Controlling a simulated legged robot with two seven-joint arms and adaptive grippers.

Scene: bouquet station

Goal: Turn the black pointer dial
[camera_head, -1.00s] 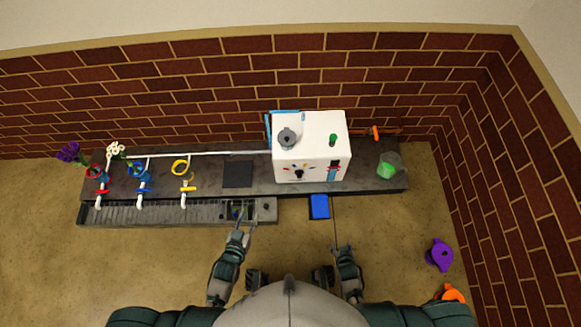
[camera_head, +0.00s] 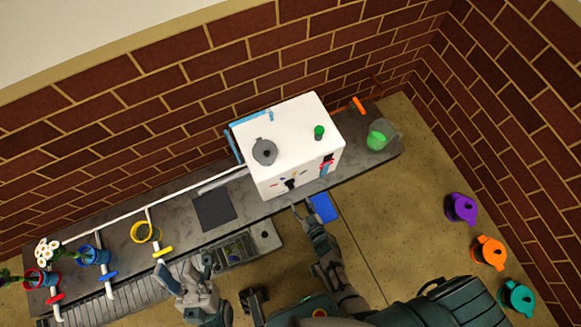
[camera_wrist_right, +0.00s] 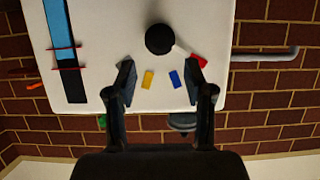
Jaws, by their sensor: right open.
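The black dial (camera_head: 290,184) is on the front face of the white box (camera_head: 315,110). In the right wrist view the dial (camera_wrist_right: 160,39) is a round black knob, with yellow (camera_wrist_right: 148,79), blue (camera_wrist_right: 175,79) and red (camera_wrist_right: 198,61) marks around it. My right gripper (camera_head: 301,206) is in front of the box, just below the dial in the head view. Its two fingers (camera_wrist_right: 160,75) are open and empty, apart from the dial. My left gripper (camera_head: 187,266) is spread open near the front of the counter, left of the box, and appears empty.
The box stands on a dark counter (camera_head: 180,215). A grey knob (camera_head: 264,151) and green button (camera_head: 319,131) are on top. A blue block (camera_head: 322,208) is beside my right gripper. A green-filled beaker (camera_head: 379,137) stands right. Pots with flowers and valves are at the left.

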